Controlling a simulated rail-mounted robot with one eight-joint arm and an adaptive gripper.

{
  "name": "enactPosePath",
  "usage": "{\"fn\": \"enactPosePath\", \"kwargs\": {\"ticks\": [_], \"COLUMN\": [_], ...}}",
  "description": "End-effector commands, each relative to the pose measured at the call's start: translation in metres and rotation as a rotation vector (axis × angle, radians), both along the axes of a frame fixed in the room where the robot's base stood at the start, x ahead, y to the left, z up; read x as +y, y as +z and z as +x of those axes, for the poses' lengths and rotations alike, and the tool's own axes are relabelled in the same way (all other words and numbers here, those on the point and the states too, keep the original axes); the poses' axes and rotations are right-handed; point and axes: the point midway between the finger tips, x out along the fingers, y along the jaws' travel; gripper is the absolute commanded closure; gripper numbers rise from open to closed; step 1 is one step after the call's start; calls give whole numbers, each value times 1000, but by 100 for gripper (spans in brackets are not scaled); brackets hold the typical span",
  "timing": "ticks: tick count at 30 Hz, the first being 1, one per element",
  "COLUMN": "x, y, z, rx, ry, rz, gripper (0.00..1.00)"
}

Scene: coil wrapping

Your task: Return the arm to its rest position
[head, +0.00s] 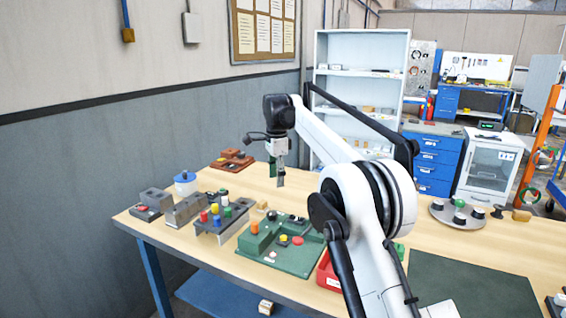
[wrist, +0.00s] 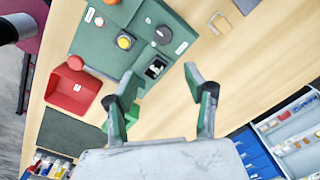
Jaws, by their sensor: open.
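My gripper (head: 277,175) hangs above the wooden table (head: 320,193) near the middle of the head view, fingers pointing down. In the wrist view my gripper (wrist: 160,76) is open, with nothing between its two green-lined fingers. My white arm reaches up and then left across the head view, raised above the table. The green board (head: 296,262) lies on the table below and in front of the gripper. It also shows at the top of the wrist view (wrist: 110,42).
A red tray (wrist: 73,90) is beside the board. A grey rack (head: 222,224) with coloured pieces, a blue-lidded jar (head: 185,184) and a brown block set (head: 232,160) stand at left. A round plate (head: 459,214) and dark mat (head: 470,288) are at right. A shelf (head: 360,85) stands behind.

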Motion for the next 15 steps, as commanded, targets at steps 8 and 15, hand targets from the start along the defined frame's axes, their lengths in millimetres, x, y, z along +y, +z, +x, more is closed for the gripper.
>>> {"fn": "enactPosePath", "kwargs": {"ticks": [8, 15], "x": [-42, -77], "y": [57, 94], "z": [-37, -81], "rx": [-75, -141], "ry": [147, 276], "rz": [6, -2], "gripper": [51, 51]}}
